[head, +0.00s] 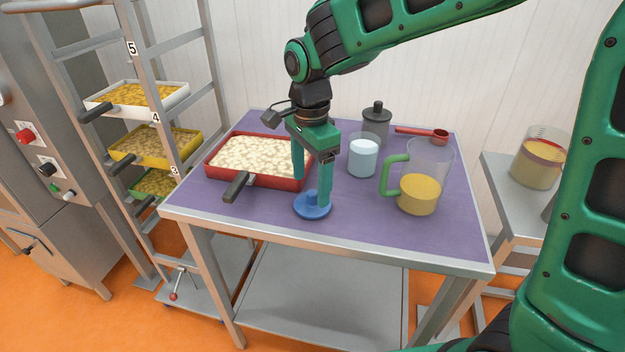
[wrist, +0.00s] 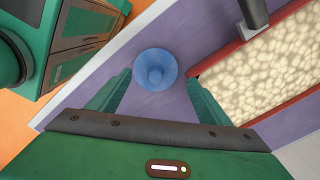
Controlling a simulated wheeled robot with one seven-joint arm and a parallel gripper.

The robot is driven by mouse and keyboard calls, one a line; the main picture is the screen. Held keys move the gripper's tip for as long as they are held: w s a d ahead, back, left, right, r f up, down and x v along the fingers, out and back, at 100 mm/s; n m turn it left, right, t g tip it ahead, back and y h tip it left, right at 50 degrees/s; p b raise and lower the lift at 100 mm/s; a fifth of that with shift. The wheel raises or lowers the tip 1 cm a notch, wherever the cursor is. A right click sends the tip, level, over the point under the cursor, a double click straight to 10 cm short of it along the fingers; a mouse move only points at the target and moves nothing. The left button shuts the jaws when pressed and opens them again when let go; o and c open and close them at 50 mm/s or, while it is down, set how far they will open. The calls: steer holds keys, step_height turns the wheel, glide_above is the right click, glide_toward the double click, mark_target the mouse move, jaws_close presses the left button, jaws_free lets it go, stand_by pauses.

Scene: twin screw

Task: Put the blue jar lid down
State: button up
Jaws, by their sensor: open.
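In the wrist view the lid (wrist: 155,69) shows whole, beyond and between my fingertips. A clear jar with pale blue contents (head: 362,157) stands without a lid behind and right of my gripper.
A red tray of pale pieces (head: 212,172) with a black handle stands close left of my gripper. A green-handled pitcher (head: 430,160) stands to the right. The front right table top is clear.

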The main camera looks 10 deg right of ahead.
mark_target(311, 189)
steer(key=shift+a, duration=0.15)
steer(key=shift+w+r, duration=1)
steer(key=shift+w, duration=0.1)
step_height(311, 189, up, 10)
steer(key=s, duration=0.1)
steer(key=shift+s+r, duration=0.15)
steer(key=shift+s, duration=0.25)
